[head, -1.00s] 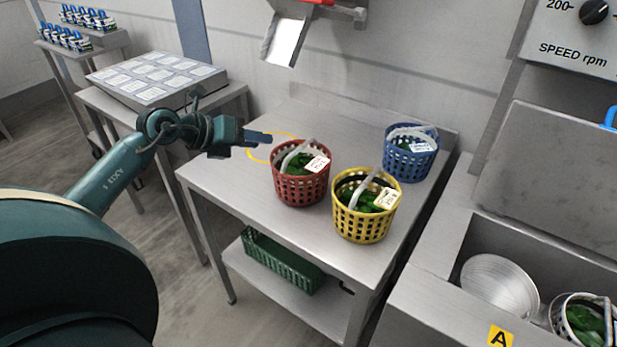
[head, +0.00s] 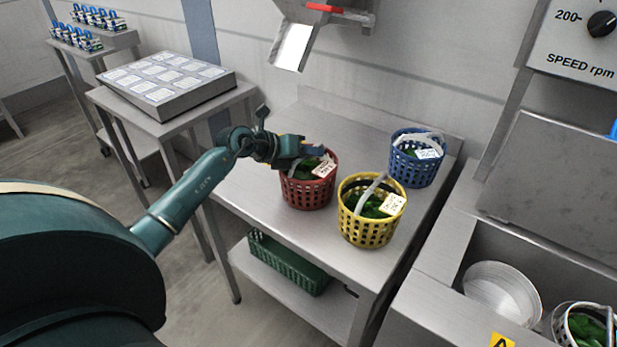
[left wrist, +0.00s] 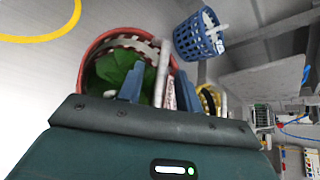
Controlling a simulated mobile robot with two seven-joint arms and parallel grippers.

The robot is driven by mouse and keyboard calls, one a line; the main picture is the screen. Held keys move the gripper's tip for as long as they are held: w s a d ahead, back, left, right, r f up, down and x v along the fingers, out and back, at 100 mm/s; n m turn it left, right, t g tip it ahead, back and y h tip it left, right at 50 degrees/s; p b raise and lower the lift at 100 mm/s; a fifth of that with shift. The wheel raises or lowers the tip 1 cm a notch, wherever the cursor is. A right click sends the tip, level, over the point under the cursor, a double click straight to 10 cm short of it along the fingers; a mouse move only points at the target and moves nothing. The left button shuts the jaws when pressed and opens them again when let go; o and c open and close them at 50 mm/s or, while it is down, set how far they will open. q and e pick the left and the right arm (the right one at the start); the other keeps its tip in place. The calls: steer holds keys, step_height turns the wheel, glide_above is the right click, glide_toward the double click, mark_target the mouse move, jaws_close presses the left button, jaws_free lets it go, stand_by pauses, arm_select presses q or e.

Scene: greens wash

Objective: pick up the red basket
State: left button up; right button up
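The red basket (head: 308,193) stands upright on the steel table, with green leaves and a white tag inside. My left gripper (head: 312,150) is over its top and hides most of its handle in the head view. In the left wrist view the red basket (left wrist: 91,52) lies ahead of the fingers. Its pale handle (left wrist: 163,68) shows between the two spread fingers of the left gripper (left wrist: 159,88). The fingers look apart from the handle; whether either touches it I cannot tell. My right gripper is not in view.
A yellow basket (head: 366,229) stands close to the right of the red one, and a blue basket (head: 413,168) stands behind. A green crate (head: 287,264) is on the lower shelf. A steel sink (head: 455,262) is at the right. The table's left front is clear.

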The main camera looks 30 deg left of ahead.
arm_select(q)
steer(key=shift+w+d+f, duration=0.1)
steer(key=shift+w+f, duration=0.05)
steer(key=shift+c, duration=0.5)
jaws_close()
stand_by(0.8)
